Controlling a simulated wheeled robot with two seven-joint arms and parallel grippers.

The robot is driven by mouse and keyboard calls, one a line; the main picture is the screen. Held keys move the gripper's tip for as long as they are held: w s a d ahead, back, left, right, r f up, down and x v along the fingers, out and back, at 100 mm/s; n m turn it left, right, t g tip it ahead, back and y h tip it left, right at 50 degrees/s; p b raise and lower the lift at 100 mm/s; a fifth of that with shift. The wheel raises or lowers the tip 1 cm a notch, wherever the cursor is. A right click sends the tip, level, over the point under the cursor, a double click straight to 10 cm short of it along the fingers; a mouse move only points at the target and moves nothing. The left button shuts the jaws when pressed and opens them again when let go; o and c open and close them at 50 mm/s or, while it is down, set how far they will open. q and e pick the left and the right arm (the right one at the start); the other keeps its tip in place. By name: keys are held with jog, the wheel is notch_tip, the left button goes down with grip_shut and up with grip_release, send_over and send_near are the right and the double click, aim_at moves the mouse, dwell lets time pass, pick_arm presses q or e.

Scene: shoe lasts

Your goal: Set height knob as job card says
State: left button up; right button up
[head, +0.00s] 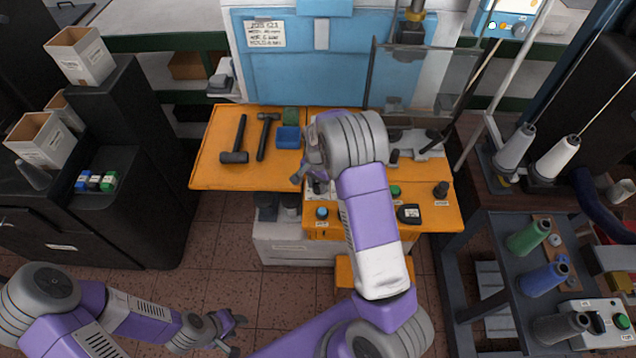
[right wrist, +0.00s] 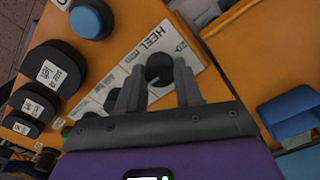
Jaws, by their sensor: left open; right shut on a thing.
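The job card (head: 264,33) is fixed to the blue panel at the back; its small print is hard to read in the head view. A black knob (right wrist: 158,68) with a pale mark stands on a white plate (right wrist: 185,42) marked HEEL, in the right wrist view. My right gripper (right wrist: 158,86) is shut on this knob, one finger on each side. In the head view my right arm covers most of that spot, with the right gripper (head: 312,178) over the orange table. My left gripper (head: 236,332) is open and empty, low in front of the table.
The orange table (head: 215,165) carries two hammers (head: 237,140), a blue bin (head: 288,137) and a blue-topped button (head: 322,213). Several black labelled pieces (right wrist: 55,72) stand left of the plate. Dark cabinets flank the left; a cart with thread spools (head: 545,279) stands right.

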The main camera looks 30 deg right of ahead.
aim_at(318, 186)
jog(key=shift+w, duration=0.1)
jog(key=o, duration=1)
jog(key=shift+o, duration=0.2)
jog(key=shift+r, duration=0.1)
notch_tip(318, 186, up, 7)
jog(key=shift+r+p, duration=0.2)
jog(key=shift+p, duration=0.3)
